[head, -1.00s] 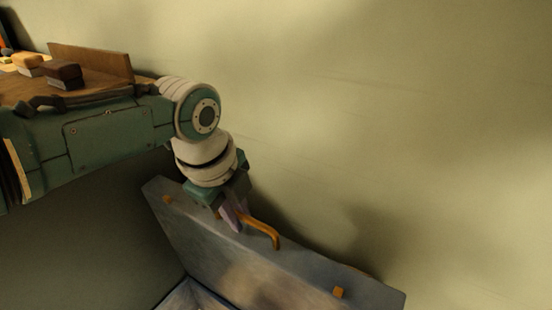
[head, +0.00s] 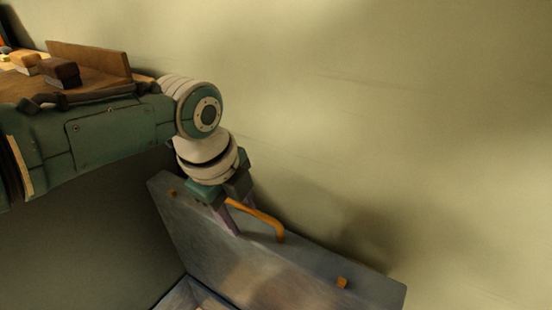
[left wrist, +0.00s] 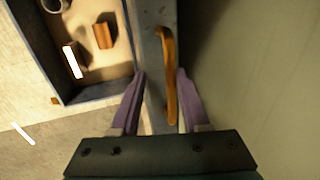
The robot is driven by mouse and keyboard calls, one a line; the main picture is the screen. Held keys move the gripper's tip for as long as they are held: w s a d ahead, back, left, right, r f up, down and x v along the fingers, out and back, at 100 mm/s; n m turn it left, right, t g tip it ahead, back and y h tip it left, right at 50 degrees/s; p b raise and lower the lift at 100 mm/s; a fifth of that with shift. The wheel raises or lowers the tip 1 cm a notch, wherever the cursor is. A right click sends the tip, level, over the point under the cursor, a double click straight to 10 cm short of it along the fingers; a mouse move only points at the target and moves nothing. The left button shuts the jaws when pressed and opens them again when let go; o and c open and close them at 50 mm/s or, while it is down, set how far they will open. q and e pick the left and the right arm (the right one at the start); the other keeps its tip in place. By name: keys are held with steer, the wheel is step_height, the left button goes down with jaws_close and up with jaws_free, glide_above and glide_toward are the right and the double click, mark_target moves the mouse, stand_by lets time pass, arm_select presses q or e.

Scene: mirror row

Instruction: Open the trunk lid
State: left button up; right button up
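The trunk lid (head: 215,235) stands raised, its upper edge close to the wall. An orange bar handle (head: 262,217) is on the lid, with small orange fittings on either side. My left gripper (head: 242,212) is at the handle's left end, pointing down. In the left wrist view my left gripper (left wrist: 160,72) has its purple fingers spread, one on each side of the lid edge (left wrist: 150,50) and the handle (left wrist: 168,80). The open trunk box (left wrist: 67,70) shows below the lid. My right gripper is in neither view.
A plain wall (head: 420,130) lies close behind the lid. Inside the trunk are an orange block (left wrist: 103,36) and a white-topped piece (left wrist: 72,62).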

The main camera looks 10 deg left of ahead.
arm_select(q)
steer(key=p+v, duration=0.6)
steer(key=v, duration=0.4)
